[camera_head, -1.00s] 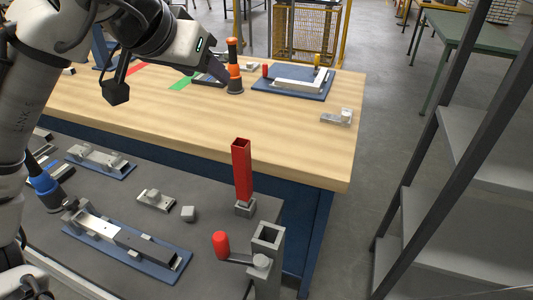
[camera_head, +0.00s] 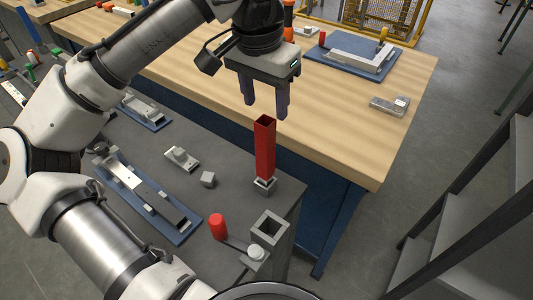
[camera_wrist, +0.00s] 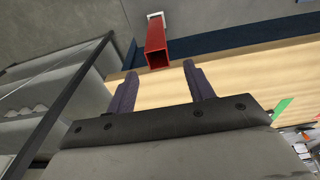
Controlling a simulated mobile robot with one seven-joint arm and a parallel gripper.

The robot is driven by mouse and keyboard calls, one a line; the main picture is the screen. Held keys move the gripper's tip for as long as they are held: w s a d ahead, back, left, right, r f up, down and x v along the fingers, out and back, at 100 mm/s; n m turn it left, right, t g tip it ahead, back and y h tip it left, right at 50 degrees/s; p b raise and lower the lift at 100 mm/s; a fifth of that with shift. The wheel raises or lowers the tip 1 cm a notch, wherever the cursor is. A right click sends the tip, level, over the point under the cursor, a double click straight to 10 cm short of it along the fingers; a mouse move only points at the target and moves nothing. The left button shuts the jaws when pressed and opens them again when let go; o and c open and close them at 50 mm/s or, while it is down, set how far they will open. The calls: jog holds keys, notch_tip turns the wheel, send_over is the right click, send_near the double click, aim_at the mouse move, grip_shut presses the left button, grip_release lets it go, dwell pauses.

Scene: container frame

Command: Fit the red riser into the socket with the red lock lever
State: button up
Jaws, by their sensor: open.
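The red riser (camera_head: 265,148) is a square hollow tube standing upright in a small grey holder (camera_head: 264,187) near the dark table's far right edge. It also shows in the wrist view (camera_wrist: 157,44), ahead of the fingers. The grey square socket (camera_head: 270,228) stands at the table corner, nearer than the riser, with an empty opening on top. A lever with a red knob (camera_head: 218,226) reaches left from beside the socket. My gripper (camera_head: 266,113) is open and empty, fingers pointing down, above and just behind the riser's top; it also shows in the wrist view (camera_wrist: 160,82).
A small grey block (camera_head: 208,179) and a grey clamp piece (camera_head: 181,158) lie left of the riser. A blue plate with a rail (camera_head: 150,193) lies further left. The wooden bench (camera_head: 345,125) is behind, and a grey shelf rack (camera_head: 480,205) stands at right.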

aim_at(265, 120)
notch_tip(265, 120, down, 2)
jog(key=shift+d+f, duration=0.1)
jog(key=shift+f, duration=0.1)
notch_tip(265, 120, down, 4)
jog(key=shift+s+f+p, duration=0.1)
jog(key=shift+f+p, duration=0.05)
jog(key=shift+p, duration=0.5)
jog(key=shift+f, duration=0.4)
grip_shut()
